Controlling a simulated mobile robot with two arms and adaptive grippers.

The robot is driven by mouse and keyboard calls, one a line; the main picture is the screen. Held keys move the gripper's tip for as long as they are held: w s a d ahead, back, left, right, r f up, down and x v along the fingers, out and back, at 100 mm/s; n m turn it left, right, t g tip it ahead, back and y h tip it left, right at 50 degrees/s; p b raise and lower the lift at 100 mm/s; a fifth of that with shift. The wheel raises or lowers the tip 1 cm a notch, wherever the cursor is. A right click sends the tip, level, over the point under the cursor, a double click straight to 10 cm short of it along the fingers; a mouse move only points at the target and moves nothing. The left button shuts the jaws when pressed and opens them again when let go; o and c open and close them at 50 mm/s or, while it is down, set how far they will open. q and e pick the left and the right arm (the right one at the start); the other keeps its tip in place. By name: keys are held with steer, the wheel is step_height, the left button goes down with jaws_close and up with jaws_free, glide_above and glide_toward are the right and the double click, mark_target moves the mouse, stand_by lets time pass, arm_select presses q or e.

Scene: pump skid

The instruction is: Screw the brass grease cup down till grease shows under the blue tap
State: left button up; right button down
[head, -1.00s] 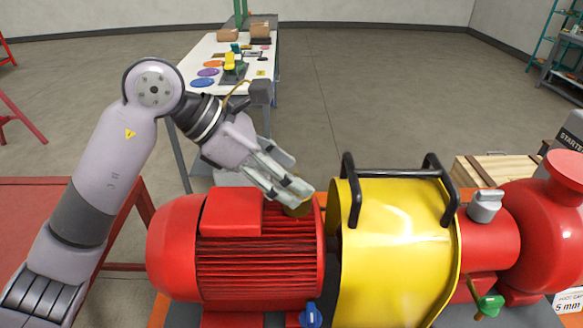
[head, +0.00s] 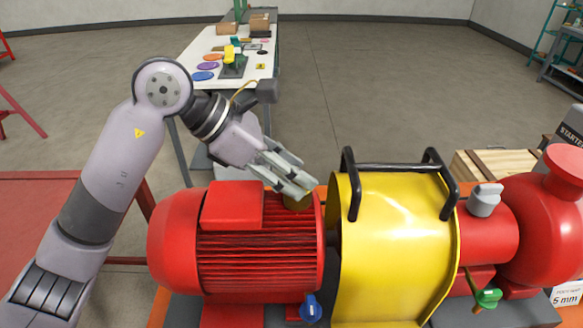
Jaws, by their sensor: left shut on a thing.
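The brass grease cup (head: 299,203) sits on top of the red motor (head: 260,245), at its right end by the yellow guard. My left gripper (head: 304,190) comes down over it from the upper left and is shut on it. The fingers cover much of the cup. The blue tap (head: 311,308) is low on the motor's right end, at the bottom of the picture. I cannot make out any grease under it. My right gripper is not in view.
The yellow guard (head: 395,250) with black handles (head: 350,185) stands just right of the cup. A grey-capped fitting (head: 485,199), a green tap (head: 487,299) and the red pump (head: 545,235) are further right. A white table (head: 200,48) with several items stands behind.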

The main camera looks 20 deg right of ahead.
arm_select(q)
steer(key=shift+c, duration=1.1)
steer(key=shift+w+m+g+b, duration=0.15)
steer(key=shift+m+g+b, duration=0.5)
steer(key=shift+m, duration=0.25)
steer(key=shift+w+d+m+g+y, duration=0.1)
steer(key=shift+m+g+y, duration=0.4)
steer(key=shift+m+g, duration=0.55)
steer(key=m+g+y, duration=0.1)
steer(key=m, duration=0.2)
steer(key=shift+d+r+g, duration=0.1)
steer(key=shift+r+g, duration=0.05)
steer(key=shift+g, duration=0.15)
steer(key=shift+w+m+g+y+p, duration=0.1)
steer(key=shift+m+g+y+p, duration=0.35)
steer(key=shift+m, duration=0.5)
steer(key=shift+y, duration=0.25)
